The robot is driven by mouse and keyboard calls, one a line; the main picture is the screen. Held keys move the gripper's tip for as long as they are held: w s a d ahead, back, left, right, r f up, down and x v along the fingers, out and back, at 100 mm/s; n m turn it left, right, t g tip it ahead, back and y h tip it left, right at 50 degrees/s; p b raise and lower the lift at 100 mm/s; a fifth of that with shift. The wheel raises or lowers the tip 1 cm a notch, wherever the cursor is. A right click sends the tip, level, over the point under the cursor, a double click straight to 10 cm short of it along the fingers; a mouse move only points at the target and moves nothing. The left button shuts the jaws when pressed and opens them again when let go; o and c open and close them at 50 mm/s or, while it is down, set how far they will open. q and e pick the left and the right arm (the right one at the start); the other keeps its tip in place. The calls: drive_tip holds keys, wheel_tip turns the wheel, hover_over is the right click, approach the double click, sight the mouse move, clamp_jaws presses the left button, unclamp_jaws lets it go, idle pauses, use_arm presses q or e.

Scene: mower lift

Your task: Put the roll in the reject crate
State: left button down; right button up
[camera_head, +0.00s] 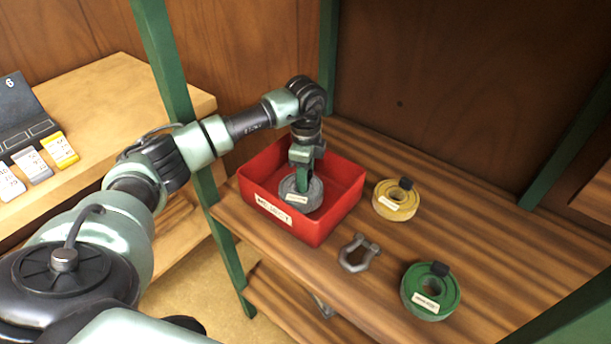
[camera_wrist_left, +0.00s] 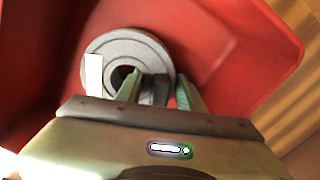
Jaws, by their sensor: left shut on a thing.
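A grey roll (camera_head: 294,198) with a white label is inside the red reject crate (camera_head: 274,214), which stands at the left end of the wooden shelf. In the left wrist view the roll (camera_wrist_left: 110,48) lies flat between and beyond the fingers (camera_wrist_left: 158,90), against the red crate inside (camera_wrist_left: 225,50). I cannot tell whether the roll touches the crate floor. My right gripper is not in view.
A yellow roll (camera_head: 384,205) and a green roll (camera_head: 414,301) lie on the shelf right of the crate, with a grey shackle (camera_head: 346,256) between. Green posts (camera_head: 167,60) frame the shelf. A wooden desk (camera_head: 110,90) with cards stands at left.

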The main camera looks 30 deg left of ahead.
use_arm(q)
drive_tip(key=shift+f, duration=0.1)
drive_tip(key=c, duration=0.9)
unclamp_jaws()
drive_tip(key=shift+r, duration=0.25)
wheel_tip(320, 180, up, 12)
drive_tip(key=shift+f+b, duration=0.1)
drive_tip(key=shift+b, duration=0.45)
